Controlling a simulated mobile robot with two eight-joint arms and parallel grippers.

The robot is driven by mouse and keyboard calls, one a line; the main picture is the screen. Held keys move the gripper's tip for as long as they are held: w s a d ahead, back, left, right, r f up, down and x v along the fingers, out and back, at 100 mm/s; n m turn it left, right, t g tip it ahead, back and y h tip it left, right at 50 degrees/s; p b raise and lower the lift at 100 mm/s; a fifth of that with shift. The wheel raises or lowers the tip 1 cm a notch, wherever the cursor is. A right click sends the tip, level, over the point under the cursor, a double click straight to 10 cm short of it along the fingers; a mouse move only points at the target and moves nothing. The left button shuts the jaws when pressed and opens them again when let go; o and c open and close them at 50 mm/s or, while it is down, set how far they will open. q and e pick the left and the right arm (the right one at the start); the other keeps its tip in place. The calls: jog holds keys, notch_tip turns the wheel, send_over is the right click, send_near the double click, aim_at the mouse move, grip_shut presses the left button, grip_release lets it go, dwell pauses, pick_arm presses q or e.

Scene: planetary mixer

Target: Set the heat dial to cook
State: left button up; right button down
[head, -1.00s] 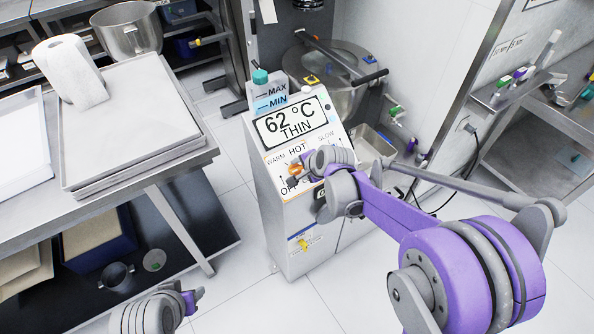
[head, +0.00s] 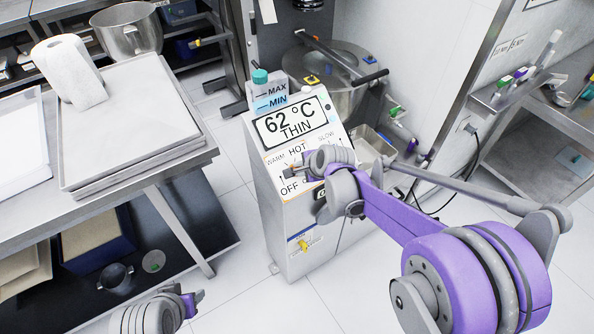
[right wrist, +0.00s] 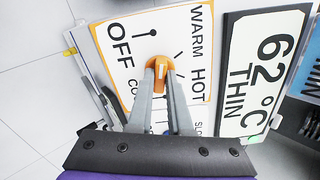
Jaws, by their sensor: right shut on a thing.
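The orange heat dial (right wrist: 161,68) sits on the white sloped panel (right wrist: 110,62) among the labels OFF, WARM, HOT and one starting CO, whose rest is hidden. My right gripper (right wrist: 160,78) is shut on the dial, one grey finger on each side. I cannot clearly tell which label the dial points to. In the head view my right gripper (head: 297,170) covers most of the dial, at the front of the grey machine (head: 286,235). My left gripper (head: 188,303) is at the bottom left, away from the machine; its jaws cannot be made out.
The display (head: 292,124) reads 62 °C THIN. A MAX/MIN container (head: 270,93) with a teal cap stands above it. A yellow knob (head: 304,245) is lower on the front. A steel table (head: 195,163) with trays stands left. A steel pot (head: 340,85) is behind.

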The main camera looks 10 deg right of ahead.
jog(key=shift+m, duration=0.8)
jog(key=shift+m+b, duration=0.3)
jog(key=shift+m, duration=0.6)
jog(key=m, duration=0.2)
jog(key=shift+m, duration=0.4)
jog(key=shift+b, duration=0.3)
jog(key=shift+m, duration=0.8)
jog(key=m, duration=0.3)
jog(key=shift+b, duration=0.35)
